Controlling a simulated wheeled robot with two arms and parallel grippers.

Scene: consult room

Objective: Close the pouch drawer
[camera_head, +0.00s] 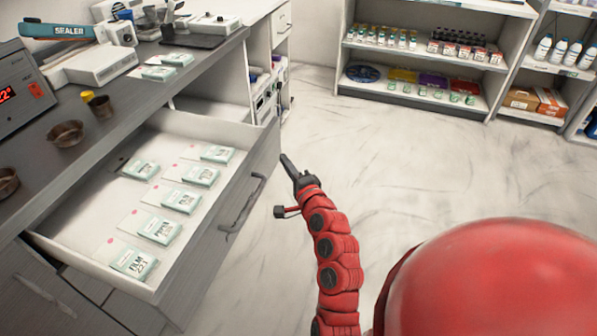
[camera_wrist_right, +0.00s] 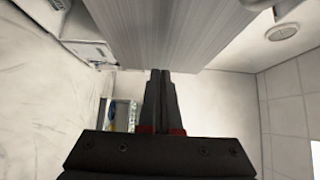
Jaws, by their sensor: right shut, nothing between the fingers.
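The pouch drawer (camera_head: 190,139) is pulled open from the grey counter on the left in the head view. Several small white and green pouches (camera_head: 181,201) lie inside it in a row. Its dark bar handle (camera_head: 243,205) is on the front panel. My right gripper (camera_head: 286,160) is shut and empty, to the right of the drawer front near its far end, apart from the handle. In the right wrist view the shut fingers (camera_wrist_right: 161,75) point toward a grey panel (camera_wrist_right: 165,35), probably the drawer front. My left gripper is not in view.
The counter holds a sealer (camera_head: 75,45), a device with a red display (camera_head: 22,88) and small brown bowls (camera_head: 65,133). Open floor (camera_head: 400,160) lies right of the drawer. Shelves with bottles and boxes (camera_head: 425,55) stand at the back.

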